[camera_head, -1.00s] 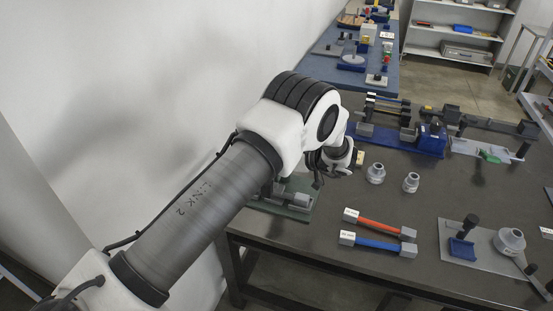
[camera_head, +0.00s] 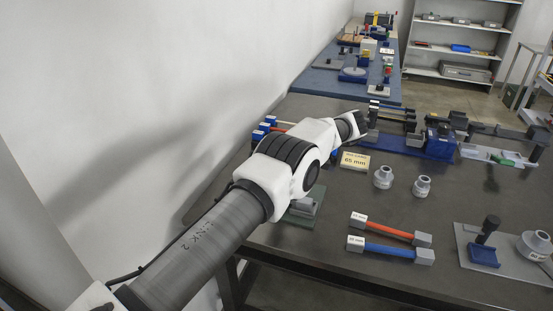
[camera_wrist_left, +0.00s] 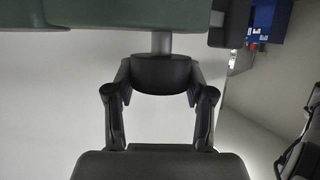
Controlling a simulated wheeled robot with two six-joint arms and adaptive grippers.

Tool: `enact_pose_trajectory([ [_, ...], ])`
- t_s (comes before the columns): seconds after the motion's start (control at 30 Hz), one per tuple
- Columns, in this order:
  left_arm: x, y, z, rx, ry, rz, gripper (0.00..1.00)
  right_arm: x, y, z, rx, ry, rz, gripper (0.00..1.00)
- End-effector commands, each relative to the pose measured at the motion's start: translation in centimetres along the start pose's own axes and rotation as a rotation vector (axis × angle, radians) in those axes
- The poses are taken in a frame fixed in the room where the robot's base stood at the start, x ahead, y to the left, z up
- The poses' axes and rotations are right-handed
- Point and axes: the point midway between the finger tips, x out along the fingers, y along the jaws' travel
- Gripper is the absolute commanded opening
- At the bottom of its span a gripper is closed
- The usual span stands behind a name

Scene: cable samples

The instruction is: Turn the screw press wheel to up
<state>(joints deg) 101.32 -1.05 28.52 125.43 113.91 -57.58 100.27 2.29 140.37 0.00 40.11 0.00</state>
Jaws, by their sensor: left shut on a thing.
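My left gripper (camera_wrist_left: 160,80) shows in the left wrist view, its two dark fingers closed on a dark rounded part, apparently the screw press wheel (camera_wrist_left: 162,75). A grey shaft (camera_wrist_left: 162,42) runs from this part to a dark green body (camera_wrist_left: 130,14) along the top edge. In the head view my left arm reaches in from the lower left, and its wrist hides the gripper and wheel. A green base with grey blocks (camera_head: 305,208) is partly covered by the arm; I cannot tell if it belongs to the press. My right gripper is not in view.
A 65 mm sign (camera_head: 354,161) stands beside my wrist. Grey fittings (camera_head: 383,177), an orange cable sample (camera_head: 390,229) and a blue one (camera_head: 391,250) lie on the dark table (camera_head: 300,250). A blue fixture (camera_head: 438,140) stands farther back.

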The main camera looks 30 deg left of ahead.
Motion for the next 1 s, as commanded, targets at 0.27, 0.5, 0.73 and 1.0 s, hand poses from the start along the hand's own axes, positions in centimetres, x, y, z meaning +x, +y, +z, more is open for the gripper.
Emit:
enact_pose_trajectory([
  [0.27, 0.1, -0.1, 0.2, 0.003, 0.001, -0.01, 0.19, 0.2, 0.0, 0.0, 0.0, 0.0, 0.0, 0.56],
  [0.5, 0.1, -0.1, 0.2, 0.003, 0.002, -0.01, 0.79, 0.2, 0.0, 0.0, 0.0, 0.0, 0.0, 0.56],
  [0.73, 0.1, 0.0, 0.1, 0.001, 0.001, -0.008, 0.79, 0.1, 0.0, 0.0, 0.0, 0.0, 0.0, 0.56],
  [1.0, -0.2, -0.1, -0.5, 0.018, 0.003, 0.031, 0.79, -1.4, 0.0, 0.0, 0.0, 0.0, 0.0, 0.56],
])
